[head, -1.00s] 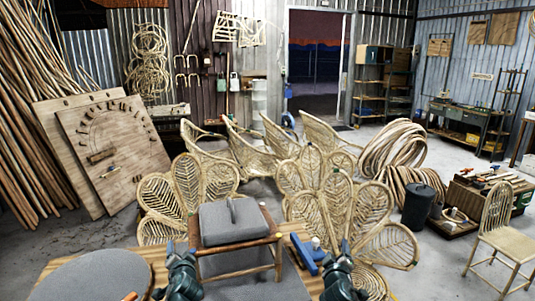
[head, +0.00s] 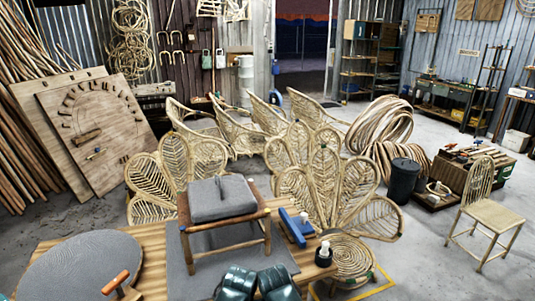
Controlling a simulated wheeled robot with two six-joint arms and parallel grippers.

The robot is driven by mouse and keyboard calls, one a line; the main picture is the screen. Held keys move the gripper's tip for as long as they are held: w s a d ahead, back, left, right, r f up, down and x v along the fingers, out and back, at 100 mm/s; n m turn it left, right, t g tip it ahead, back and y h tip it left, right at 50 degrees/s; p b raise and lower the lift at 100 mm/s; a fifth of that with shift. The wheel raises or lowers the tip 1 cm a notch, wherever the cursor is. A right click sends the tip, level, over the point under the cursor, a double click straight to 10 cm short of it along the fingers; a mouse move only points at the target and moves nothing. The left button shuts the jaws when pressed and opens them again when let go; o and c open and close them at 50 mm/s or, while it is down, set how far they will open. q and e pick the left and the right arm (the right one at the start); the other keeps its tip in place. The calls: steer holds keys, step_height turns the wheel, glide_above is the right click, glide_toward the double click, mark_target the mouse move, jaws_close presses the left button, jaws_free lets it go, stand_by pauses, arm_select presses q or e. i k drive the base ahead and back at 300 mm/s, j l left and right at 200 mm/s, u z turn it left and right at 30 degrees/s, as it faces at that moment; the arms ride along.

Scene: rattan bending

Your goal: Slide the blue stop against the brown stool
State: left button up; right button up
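The brown stool (head: 226,226) stands upright on a grey mat (head: 200,268) on the wooden table, with a grey cushion (head: 222,199) on its seat. Two teal and black parts of my arms show at the bottom edge, in front of the stool. No gripper fingers show there, so neither gripper can be seen touching the stop or the stool.
A black piece with a white knob (head: 324,252) stands right of the stop near the table's right edge. A round grey pad (head: 82,265) and an orange-handled tool (head: 116,283) lie at the left. Rattan chair frames (head: 320,180) stand close behind the table.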

mark_target(299, 226)
steer(key=u, duration=0.3)
steer(key=i+u, duration=0.1)
steer(key=i, duration=0.85)
